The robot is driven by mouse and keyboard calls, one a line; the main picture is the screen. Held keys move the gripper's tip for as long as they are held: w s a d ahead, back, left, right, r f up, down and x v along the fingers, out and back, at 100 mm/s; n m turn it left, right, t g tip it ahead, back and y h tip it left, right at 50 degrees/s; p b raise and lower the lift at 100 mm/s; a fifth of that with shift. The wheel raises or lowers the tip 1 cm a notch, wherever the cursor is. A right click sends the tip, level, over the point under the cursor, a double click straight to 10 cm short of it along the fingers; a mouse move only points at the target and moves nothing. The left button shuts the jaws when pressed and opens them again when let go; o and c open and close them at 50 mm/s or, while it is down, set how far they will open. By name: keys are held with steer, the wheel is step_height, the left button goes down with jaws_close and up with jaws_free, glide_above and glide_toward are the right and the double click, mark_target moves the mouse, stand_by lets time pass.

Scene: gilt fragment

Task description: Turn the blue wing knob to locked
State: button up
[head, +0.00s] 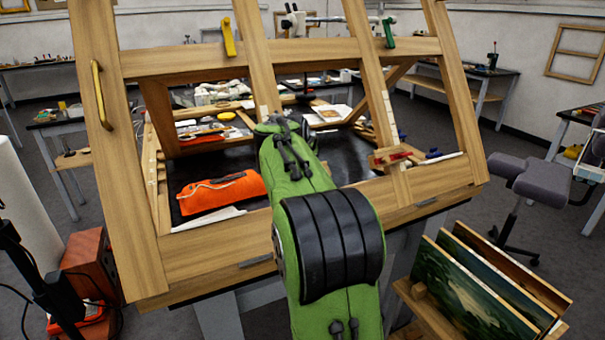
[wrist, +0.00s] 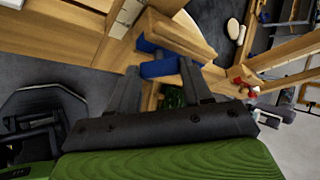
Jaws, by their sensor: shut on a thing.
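The blue wing knob (wrist: 160,69) shows in the wrist view, on a wooden part. My gripper (wrist: 158,72) has one finger on each side of it and is shut on it. Parts of the knob are hidden by the fingers, and I cannot read a locked mark or its exact angle. In the head view my green arm reaches into the large wooden frame (head: 195,262), and its end hides the gripper and this knob.
A yellow latch (head: 228,37) and a green latch (head: 389,33) sit on the upper rail. An orange bundle (head: 222,192) lies inside the frame on a dark surface. Paintings (head: 470,290) stand in a rack at lower right. A grey stool (head: 535,178) is at right.

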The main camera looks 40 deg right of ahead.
steer(key=m+y, duration=0.1)
steer(key=m+y+p, duration=0.1)
steer(key=m+y, duration=0.1)
steer(key=m, duration=0.1)
steer(key=shift+d+r, duration=0.2)
steer(key=shift+d, duration=0.1)
steer(key=shift+d+m+y+p, duration=0.15)
steer(key=shift+m+y+p, duration=0.25)
steer(key=shift+m+y, duration=0.8)
steer(key=shift+m, duration=0.3)
steer(key=o, duration=1.1)
steer(key=shift+c, duration=0.2)
steer(key=p+v, duration=0.5)
steer(key=v, duration=1)
steer(key=shift+s+r, duration=0.2)
steer(key=shift+r, duration=0.1)
